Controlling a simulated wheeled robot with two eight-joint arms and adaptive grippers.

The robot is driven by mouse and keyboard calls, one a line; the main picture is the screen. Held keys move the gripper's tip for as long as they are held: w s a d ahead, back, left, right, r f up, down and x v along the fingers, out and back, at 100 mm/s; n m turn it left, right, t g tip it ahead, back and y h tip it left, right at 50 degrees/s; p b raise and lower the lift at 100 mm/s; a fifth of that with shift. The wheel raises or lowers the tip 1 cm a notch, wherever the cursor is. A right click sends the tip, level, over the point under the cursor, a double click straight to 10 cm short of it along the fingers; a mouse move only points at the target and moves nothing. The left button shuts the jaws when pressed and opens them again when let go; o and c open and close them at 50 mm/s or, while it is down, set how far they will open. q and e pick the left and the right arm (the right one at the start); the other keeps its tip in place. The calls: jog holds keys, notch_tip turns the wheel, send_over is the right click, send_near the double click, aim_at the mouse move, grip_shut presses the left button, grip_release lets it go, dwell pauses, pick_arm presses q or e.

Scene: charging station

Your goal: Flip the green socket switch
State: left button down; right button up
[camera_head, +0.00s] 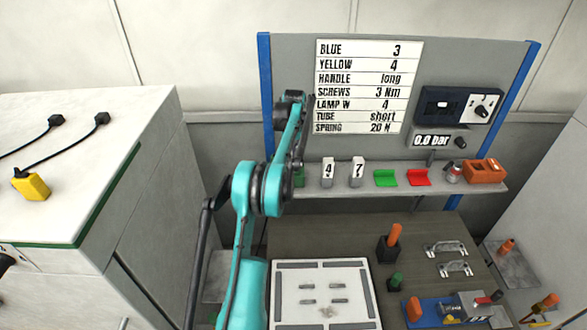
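No part is clearly recognisable as the green socket switch. A green piece (385,178) sits on the shelf of the grey panel, left of a similar red piece (419,177). Another green piece (299,178) on the shelf is partly hidden by my arm. A dark unit with a small window and a knob (458,104) is mounted at the panel's upper right. My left gripper (296,98) is raised in front of the panel's left side, beside the white label board. Its fingers are too small and dark to read. My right gripper is out of view.
The label board (368,86) hangs on the panel above white number cards (328,172). The workbench (335,236) holds a white plate (322,317), handles and tools. A white cabinet (85,165) stands left.

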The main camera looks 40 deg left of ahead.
aim_at(294, 163)
pick_arm(q)
jog(key=shift+f+b, duration=0.6)
jog(key=shift+f, duration=0.3)
dwell(0.4)
jog(key=shift+r+p, duration=0.6)
jog(key=shift+r, duration=0.2)
jog(key=shift+r+p, duration=1.7)
jog(key=shift+r, duration=1.1)
jog(key=shift+f, duration=0.1)
